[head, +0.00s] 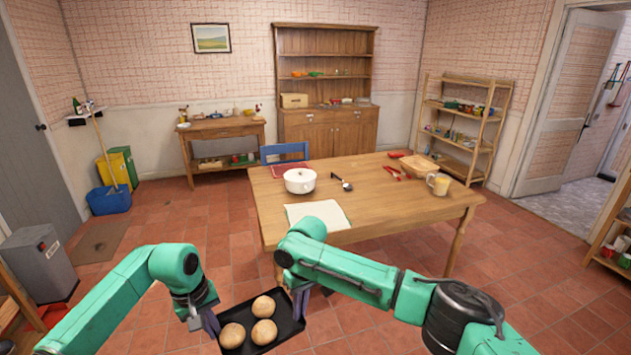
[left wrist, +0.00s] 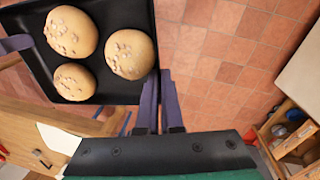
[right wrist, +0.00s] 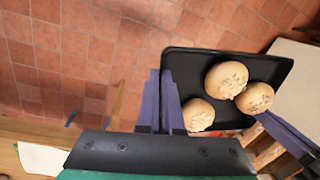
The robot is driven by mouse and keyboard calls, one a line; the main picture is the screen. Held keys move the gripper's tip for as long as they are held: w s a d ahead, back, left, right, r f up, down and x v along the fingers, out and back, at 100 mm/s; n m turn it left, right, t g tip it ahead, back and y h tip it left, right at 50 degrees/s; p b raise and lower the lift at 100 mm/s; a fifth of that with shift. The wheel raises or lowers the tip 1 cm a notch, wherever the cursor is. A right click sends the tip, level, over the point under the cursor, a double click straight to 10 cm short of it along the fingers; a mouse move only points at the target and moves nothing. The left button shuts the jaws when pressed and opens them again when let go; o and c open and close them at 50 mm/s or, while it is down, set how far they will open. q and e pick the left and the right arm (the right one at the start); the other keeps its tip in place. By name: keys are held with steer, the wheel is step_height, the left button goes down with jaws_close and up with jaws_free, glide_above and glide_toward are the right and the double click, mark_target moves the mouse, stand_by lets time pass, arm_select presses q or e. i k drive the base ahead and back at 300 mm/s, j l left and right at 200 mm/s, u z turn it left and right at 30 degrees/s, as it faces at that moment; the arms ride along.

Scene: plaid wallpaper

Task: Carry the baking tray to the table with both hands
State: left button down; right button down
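The black baking tray (head: 287,328) with three round bread rolls (head: 263,333) is held level in front of me, low in the head view, short of the table (head: 390,212). My left gripper (head: 206,322) is shut on the tray's left edge; the left wrist view shows the tray (left wrist: 115,86) between its purple fingers (left wrist: 160,105). My right gripper (head: 300,302) is shut on the opposite edge; the right wrist view shows the tray (right wrist: 228,117) beside its fingers (right wrist: 160,105). My right forearm hides part of the floor before the table.
On the table are a white pot (head: 300,181), an open book (head: 318,215), a ladle (head: 343,182), a red tool (head: 393,172), a wooden container (head: 421,168) and a mug (head: 438,183). A blue chair (head: 285,152) stands behind.

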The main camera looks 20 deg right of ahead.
mark_target(388, 204)
steer(key=i+l+z, duration=0.25)
steer(key=i+l, duration=0.5)
steer(key=i+l+z, duration=0.25)
steer(key=i+l, duration=0.4)
steer(key=i, duration=0.15)
steer(key=i+l, duration=0.4)
steer(key=i, duration=0.15)
steer(key=i+l, duration=0.45)
steer(key=i, duration=0.1)
